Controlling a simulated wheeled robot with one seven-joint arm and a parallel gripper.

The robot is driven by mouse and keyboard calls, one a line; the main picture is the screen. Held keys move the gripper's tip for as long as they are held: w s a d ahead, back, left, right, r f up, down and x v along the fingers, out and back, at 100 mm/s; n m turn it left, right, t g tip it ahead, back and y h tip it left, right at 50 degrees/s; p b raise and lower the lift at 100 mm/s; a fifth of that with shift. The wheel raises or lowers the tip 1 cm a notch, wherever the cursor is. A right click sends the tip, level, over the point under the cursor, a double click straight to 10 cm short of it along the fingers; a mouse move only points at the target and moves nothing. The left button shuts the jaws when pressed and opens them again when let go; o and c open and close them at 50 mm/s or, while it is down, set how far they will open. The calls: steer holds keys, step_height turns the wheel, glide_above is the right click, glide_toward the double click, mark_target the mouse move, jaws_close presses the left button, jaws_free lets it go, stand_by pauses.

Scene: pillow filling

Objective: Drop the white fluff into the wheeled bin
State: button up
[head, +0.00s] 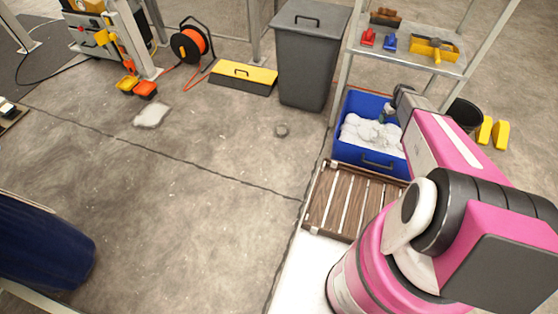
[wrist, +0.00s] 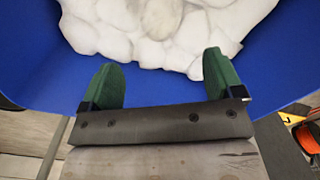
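My gripper (head: 384,117) is over the crate's right part, close to the fluff. In the wrist view its two green fingers (wrist: 160,72) are wide apart with blue crate surface showing between them. The fingertips reach the near edge of the fluff; I cannot tell whether they touch it. The wheeled bin (head: 305,65) is tall and dark grey, behind and left of the crate, with its lid closed.
A metal shelf (head: 410,50) with tools rises behind the crate, its posts close to my arm. A slatted wooden pallet (head: 345,200) lies in front of the crate. A yellow-topped box (head: 243,75) stands left of the bin. The floor at centre is mostly clear.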

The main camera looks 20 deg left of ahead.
steer(key=shift+r, duration=0.1)
step_height(320, 180, up, 11)
steer(key=shift+f, duration=0.2)
stand_by(0.4)
stand_by(0.3)
